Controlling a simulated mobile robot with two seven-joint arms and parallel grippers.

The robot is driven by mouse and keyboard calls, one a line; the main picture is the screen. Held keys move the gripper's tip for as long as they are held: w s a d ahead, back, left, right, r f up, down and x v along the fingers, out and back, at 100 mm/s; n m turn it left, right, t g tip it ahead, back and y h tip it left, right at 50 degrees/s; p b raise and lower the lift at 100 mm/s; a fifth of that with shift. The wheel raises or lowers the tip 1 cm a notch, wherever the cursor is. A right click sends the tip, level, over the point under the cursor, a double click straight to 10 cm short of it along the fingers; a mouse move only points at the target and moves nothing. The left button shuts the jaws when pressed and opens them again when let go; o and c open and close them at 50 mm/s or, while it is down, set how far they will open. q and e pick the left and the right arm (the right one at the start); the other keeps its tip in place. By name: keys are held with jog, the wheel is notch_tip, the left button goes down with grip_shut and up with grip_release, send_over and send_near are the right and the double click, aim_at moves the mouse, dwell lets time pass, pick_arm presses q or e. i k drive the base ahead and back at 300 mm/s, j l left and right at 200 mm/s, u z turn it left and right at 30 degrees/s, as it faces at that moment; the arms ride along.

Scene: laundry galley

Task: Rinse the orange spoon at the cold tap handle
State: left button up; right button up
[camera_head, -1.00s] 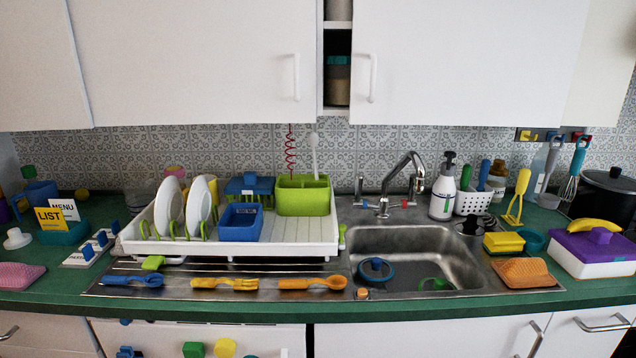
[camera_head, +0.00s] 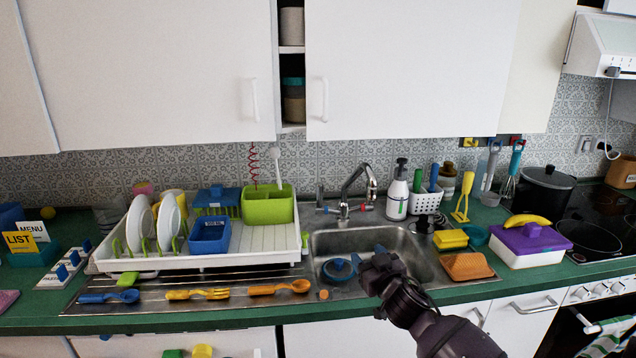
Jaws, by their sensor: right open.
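The orange spoon (camera_head: 279,288) lies on the ribbed steel drainboard, left of the sink basin, with its bowl end to the right. The steel tap (camera_head: 347,205) stands behind the sink. Its cold tap handle (camera_head: 327,209), with a blue mark, is on the left side, and a red-marked one (camera_head: 366,207) is on the right. My right gripper (camera_head: 376,263) is over the sink basin, dark and seen from behind. It is open and apart from the spoon, which lies to its left. My left gripper is not in view.
A yellow fork (camera_head: 197,294) and a blue spoon (camera_head: 108,297) lie left of the orange spoon. The white dish rack (camera_head: 270,240) stands behind them. A blue round item (camera_head: 337,272) is in the sink (camera_head: 410,243).

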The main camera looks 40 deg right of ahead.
aim_at(319, 209)
jog(key=i+l, duration=0.25)
jog(key=i, duration=0.2)
jog(key=i+l, duration=0.2)
jog(key=i, duration=0.3)
